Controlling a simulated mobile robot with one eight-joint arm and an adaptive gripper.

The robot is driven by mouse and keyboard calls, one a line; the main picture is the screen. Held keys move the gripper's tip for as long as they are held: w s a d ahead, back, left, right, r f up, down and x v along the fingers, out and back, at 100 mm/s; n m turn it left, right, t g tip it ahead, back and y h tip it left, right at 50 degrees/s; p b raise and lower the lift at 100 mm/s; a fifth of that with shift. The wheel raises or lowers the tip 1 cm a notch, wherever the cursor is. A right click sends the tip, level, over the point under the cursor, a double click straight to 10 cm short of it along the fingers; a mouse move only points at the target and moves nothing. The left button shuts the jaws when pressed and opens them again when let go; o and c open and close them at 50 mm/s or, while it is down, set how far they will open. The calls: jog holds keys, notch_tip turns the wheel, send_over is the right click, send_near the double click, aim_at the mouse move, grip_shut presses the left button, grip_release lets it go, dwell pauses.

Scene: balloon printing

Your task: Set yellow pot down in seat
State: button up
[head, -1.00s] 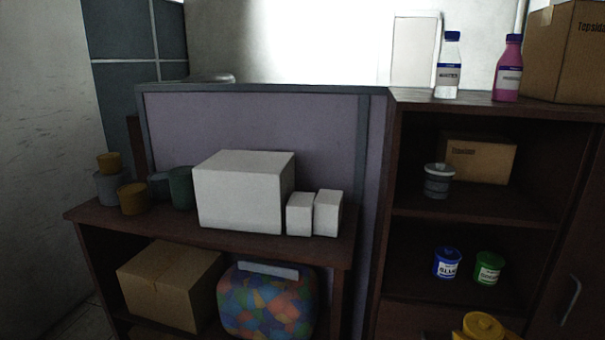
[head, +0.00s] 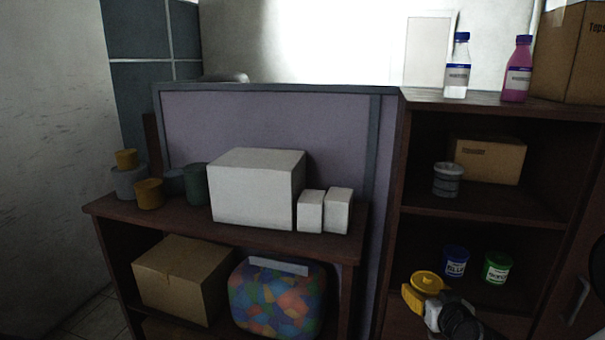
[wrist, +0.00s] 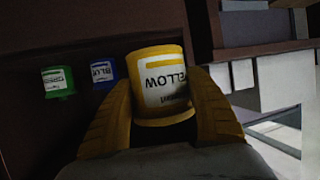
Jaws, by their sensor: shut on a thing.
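The yellow pot (head: 427,281) is at the lower right of the head view, in front of the lower shelf of the dark cabinet. In the wrist view its label (wrist: 165,83) reads YELLOW upside down. My gripper (head: 423,297) is shut on the pot, with one orange finger on each side. A blue pot (head: 456,261) and a green pot (head: 497,267) stand on that shelf, to the right of the yellow pot. They also show to its left in the wrist view. I cannot make out a distinct seat, and the pot's base is hidden in the head view.
A grey pot (head: 447,180) and a cardboard box (head: 488,160) stand on the shelf above. Bottles (head: 458,68) stand on the cabinet top. The left table (head: 290,240) holds white boxes (head: 257,190) and several pots. A cabinet door with a handle (head: 578,299) is at the right.

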jog(key=w+a+r, duration=0.3)
jog(key=a, duration=0.3)
jog(key=w+a+r, duration=0.3)
jog(key=a, duration=0.2)
jog(key=s+f+m+h, duration=0.1)
jog(key=s+m+h, duration=0.2)
jog(key=s, duration=0.6)
jog(key=shift+s+f+g+h, duration=0.3)
jog(key=shift+s+f+g, duration=0.1)
